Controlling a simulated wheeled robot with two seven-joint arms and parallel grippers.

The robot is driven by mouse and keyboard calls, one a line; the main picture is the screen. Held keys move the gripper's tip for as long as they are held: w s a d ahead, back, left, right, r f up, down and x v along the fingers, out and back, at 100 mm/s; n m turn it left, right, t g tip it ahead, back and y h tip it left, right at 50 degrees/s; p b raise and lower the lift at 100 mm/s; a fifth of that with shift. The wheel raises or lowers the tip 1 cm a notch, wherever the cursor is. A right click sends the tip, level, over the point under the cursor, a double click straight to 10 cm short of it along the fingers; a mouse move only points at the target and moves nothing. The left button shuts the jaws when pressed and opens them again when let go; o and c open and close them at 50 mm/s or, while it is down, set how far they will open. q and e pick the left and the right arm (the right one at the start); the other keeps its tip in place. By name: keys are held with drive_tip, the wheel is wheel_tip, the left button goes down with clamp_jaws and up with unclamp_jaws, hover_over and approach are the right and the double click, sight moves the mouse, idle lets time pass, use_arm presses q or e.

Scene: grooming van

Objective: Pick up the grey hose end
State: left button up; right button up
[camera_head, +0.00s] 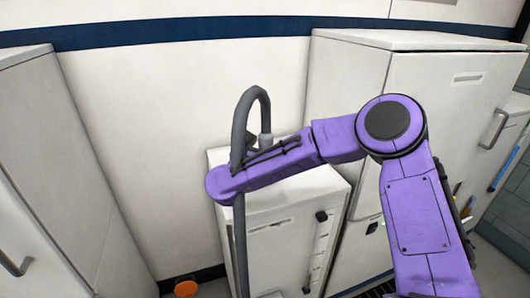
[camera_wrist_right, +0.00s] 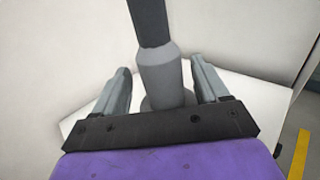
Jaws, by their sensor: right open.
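The grey hose end (camera_wrist_right: 162,75) stands upright on the white cabinet top in the right wrist view, with the dark hose (camera_wrist_right: 150,22) rising from it. In the head view the hose end (camera_head: 265,139) shows just above my purple right arm, and the hose (camera_head: 240,118) arches over and hangs down in front of the cabinet. My right gripper (camera_wrist_right: 160,68) is open, with one finger on each side of the hose end and visible gaps between. In the head view my arm largely hides the gripper and the hose end's base. My left gripper is out of view.
The low white cabinet (camera_head: 285,236) stands against the wall. A taller white cabinet (camera_head: 425,75) rises close on the right, and another white unit (camera_head: 45,150) stands on the left. An orange round object (camera_head: 186,288) is low near the floor.

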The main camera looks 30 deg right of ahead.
drive_tip(key=x, duration=0.2)
drive_tip(key=shift+d, duration=0.45)
drive_tip(key=shift+a, duration=0.1)
drive_tip(key=shift+c, duration=1)
drive_tip(key=c, duration=1.1)
drive_tip(key=shift+r, duration=0.1)
wheel_tip(320, 180, up, 12)
drive_tip(key=shift+f+b, duration=0.25)
drive_tip(key=shift+b, duration=0.1)
wheel_tip(320, 180, up, 3)
drive_tip(key=shift+f+p, duration=0.15)
drive_tip(key=shift+p, duration=0.15)
drive_tip(key=shift+f, duration=0.15)
